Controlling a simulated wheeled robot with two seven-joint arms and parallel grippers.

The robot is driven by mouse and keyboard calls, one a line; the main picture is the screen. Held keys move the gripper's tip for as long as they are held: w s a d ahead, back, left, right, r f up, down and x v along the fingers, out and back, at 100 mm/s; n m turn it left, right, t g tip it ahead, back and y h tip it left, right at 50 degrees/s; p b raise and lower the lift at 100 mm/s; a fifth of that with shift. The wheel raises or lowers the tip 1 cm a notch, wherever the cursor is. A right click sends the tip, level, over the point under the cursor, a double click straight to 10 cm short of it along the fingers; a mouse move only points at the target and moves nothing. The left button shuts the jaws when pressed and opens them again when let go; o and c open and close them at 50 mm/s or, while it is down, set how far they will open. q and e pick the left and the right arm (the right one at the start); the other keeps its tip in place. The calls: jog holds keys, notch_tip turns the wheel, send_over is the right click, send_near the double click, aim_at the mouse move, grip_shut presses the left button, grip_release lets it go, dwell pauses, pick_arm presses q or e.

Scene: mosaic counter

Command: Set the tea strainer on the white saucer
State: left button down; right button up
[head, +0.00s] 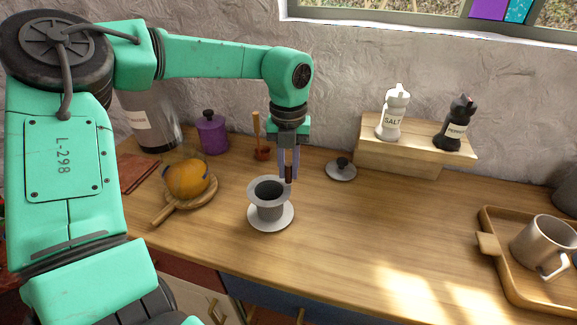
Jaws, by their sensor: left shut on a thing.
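The grey tea strainer (267,205), a deep cup with a wide flat rim, is upright over the white saucer (284,221). Its base appears to be on the saucer's middle, but I cannot tell whether it touches. My left gripper (288,172) points down just behind the strainer's right rim. Its fingers are closed on a short dark brown piece, which looks like the strainer's handle; the join is hard to see. My right gripper is not in view.
A round board (208,191) with an orange-yellow fruit (187,178) lies left. A grey lid (341,169) with a dark knob is right of the gripper. A wooden riser (400,155) holds salt and pepper; a tray (500,270) with a mug is far right. The counter's middle is clear.

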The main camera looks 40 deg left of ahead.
pick_arm(q)
jog(key=shift+f, duration=0.15)
jog(key=c, duration=0.8)
grip_release()
jog(key=shift+r, duration=0.4)
notch_tip(320, 180, up, 12)
jog(key=shift+f, duration=0.15)
